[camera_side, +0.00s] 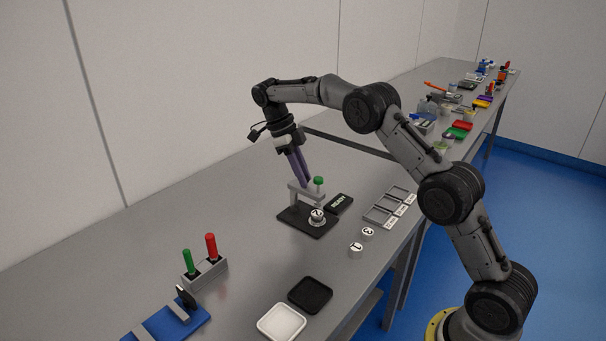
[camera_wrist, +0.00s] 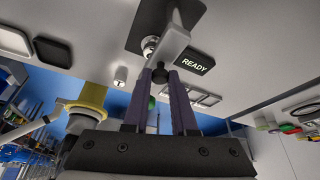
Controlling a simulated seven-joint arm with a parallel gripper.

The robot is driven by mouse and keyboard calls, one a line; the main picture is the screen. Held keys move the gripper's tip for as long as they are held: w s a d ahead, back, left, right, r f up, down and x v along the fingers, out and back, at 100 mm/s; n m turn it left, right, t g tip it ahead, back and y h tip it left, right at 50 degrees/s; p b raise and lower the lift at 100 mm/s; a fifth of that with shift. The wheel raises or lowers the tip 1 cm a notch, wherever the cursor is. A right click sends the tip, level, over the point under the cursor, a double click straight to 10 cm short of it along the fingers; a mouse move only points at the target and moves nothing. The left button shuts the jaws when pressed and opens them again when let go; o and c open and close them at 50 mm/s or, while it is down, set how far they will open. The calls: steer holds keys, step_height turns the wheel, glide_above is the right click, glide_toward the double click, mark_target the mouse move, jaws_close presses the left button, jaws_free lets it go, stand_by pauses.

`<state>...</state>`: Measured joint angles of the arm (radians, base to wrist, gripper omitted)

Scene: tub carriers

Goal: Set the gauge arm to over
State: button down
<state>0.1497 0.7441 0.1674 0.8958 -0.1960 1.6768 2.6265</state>
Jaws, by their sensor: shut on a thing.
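The gauge stands on a black base plate (camera_side: 309,224), with a grey post and a grey arm (camera_side: 309,194) across its top. A round piece marked 2 (camera_side: 317,215) sits on the base under the arm. My gripper (camera_side: 305,184) points down at the arm with its purple fingers. In the wrist view, my gripper (camera_wrist: 160,76) is shut on a dark round knob (camera_wrist: 160,74) at the end of the grey arm (camera_wrist: 171,46). The side view hides this grip.
A black READY sign (camera_side: 339,204) lies beside the gauge. Two numbered round pieces (camera_side: 356,249) and a grey sectioned tray (camera_side: 379,216) are to the right. White (camera_side: 281,323) and black (camera_side: 310,294) trays lie in front. A holder with green and red handles (camera_side: 205,272) stands left.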

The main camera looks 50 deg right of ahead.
steer(key=shift+r, duration=0.2)
steer(key=c, duration=0.7)
jaws_free()
steer(key=shift+f, duration=0.15)
steer(key=shift+c, duration=0.2)
steer(key=shift+r, duration=0.5)
step_height(320, 180, up, 3)
steer(key=shift+s+a+f, duration=0.1)
steer(key=shift+s, duration=0.05)
steer(key=s+a+r, duration=0.3)
steer(key=s+r, duration=0.6)
steer(key=s, duration=0.4)
steer(key=shift+s+r, duration=0.15)
steer(key=shift+s, duration=0.05)
steer(key=shift+a, duration=0.1)
